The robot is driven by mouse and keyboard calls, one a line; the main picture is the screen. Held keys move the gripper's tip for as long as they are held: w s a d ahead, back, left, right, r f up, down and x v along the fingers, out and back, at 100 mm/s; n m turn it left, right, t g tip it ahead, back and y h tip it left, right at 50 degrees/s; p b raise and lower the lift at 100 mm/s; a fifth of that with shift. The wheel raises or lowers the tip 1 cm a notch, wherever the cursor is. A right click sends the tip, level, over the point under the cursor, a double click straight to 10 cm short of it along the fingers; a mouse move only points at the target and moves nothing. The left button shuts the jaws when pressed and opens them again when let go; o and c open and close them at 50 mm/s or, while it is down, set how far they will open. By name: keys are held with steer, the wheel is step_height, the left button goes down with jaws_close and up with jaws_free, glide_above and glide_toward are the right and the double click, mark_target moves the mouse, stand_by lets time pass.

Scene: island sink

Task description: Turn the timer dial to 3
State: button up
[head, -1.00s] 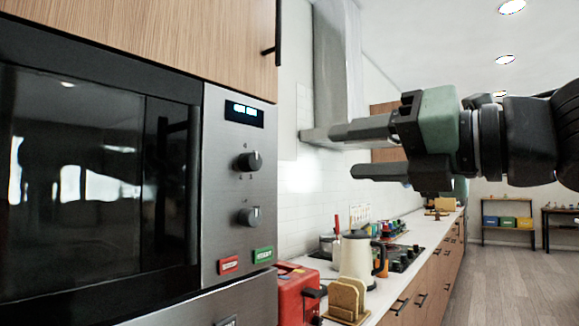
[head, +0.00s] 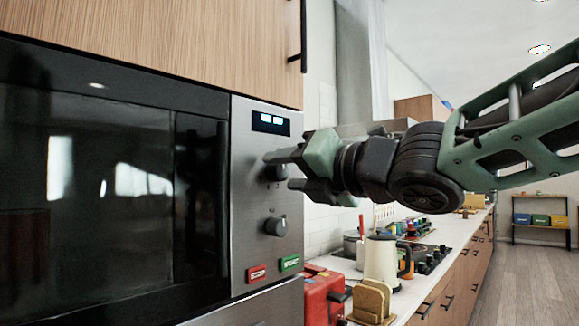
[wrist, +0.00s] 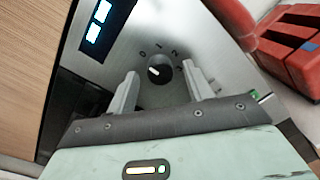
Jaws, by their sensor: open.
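The upper black dial (head: 275,174) is on the steel control panel of the built-in oven, below the lit display. In the wrist view the dial (wrist: 160,68) has a white pointer aimed left, with small marks around its upper side that look like numbers. My gripper (head: 279,170) is open in front of the panel at this dial and partly hides it. In the wrist view, one finger is on each side of the dial, with gaps between fingers and dial. I cannot tell how far the tips are from the panel.
A lower dial (head: 275,226) sits below, with a red button (head: 257,273) and a green button (head: 290,263) under it. A red toaster (head: 322,298), a toast rack (head: 371,302) and a cream kettle (head: 381,260) stand on the counter at right. A wooden cabinet (head: 150,45) is above.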

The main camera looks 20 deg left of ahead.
steer(key=shift+a, duration=0.1)
steer(key=c, duration=1)
steer(key=shift+o, duration=0.2)
